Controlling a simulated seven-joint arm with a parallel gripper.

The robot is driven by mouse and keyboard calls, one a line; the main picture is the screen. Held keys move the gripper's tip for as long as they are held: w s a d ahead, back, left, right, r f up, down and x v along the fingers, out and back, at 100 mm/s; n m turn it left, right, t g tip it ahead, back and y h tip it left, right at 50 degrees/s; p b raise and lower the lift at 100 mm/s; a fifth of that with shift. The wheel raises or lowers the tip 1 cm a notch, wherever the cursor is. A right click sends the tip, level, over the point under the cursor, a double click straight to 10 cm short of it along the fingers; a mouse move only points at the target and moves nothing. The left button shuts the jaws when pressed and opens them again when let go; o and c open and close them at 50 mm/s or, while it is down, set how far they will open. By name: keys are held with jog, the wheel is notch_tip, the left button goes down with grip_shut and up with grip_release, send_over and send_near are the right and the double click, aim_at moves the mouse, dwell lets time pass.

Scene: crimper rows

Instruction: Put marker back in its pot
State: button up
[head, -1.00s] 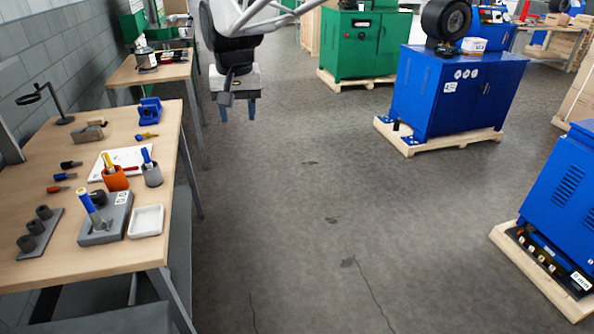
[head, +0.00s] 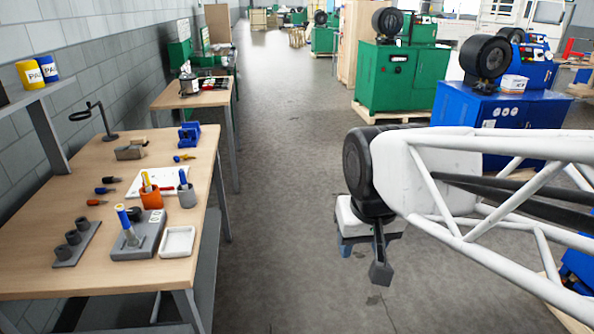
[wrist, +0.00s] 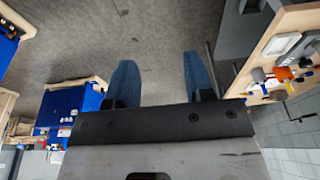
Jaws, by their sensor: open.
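On the wooden workbench (head: 110,225) at the left of the head view, an orange pot (head: 152,199) holds a yellow marker (head: 147,181) upright. A grey pot (head: 187,197) beside it holds a blue marker (head: 183,178). Both stand at a white sheet (head: 168,176). A small yellow-and-blue item (head: 184,158) lies loose behind the sheet. I cannot tell which item is the task's marker. My gripper (wrist: 158,85) hangs over the floor, right of the bench and well apart from it. Its two blue fingers are apart in the wrist view, with nothing between them.
A grey block (head: 140,240) with a tilted blue-topped tool (head: 127,222), a white tray (head: 177,242) and a rack of dark cups (head: 75,245) occupy the bench front. A black lamp stand (head: 108,128) and blue fixture (head: 189,134) stand behind. The floor aisle (head: 290,200) is clear.

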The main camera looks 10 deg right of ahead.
jog(key=s+f, duration=0.2)
jog(key=s, duration=0.1)
jog(key=s+d, duration=0.1)
jog(key=shift+s+d+f, duration=0.1)
jog(key=shift+s+f, duration=0.2)
jog(key=shift+f, duration=0.1)
